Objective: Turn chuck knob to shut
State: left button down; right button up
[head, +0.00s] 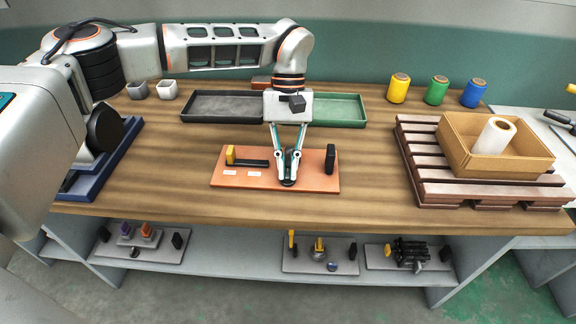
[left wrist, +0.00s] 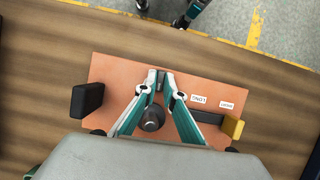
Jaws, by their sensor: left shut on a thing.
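An orange-brown board (head: 232,182) lies on the wooden bench; it also shows in the left wrist view (left wrist: 110,70). My left gripper (head: 288,181) points down onto the board, right of its middle, with its teal fingertips (left wrist: 159,78) close together. A dark rounded knob (left wrist: 152,119) shows between its fingers in the left wrist view. The fingers hide part of it, and which way it is turned cannot be read. At the top edge of that view, two dark and teal tips, apart, look like my right gripper (left wrist: 165,14), open and empty over the floor.
The board carries a yellow block (head: 230,155), a black bar (head: 254,163), two white labels and an upright black block (head: 330,159). Grey (head: 190,121) and green (head: 364,122) trays stand behind. A slatted pallet (head: 421,190) with a cardboard box (head: 450,156) is right.

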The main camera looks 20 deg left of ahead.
dwell(0.5)
pick_arm(q)
jog(key=c, duration=2.1)
grip_release()
jog(key=shift+c, duration=0.2)
jog(key=v, duration=1.2)
jog(key=shift+s, duration=0.1)
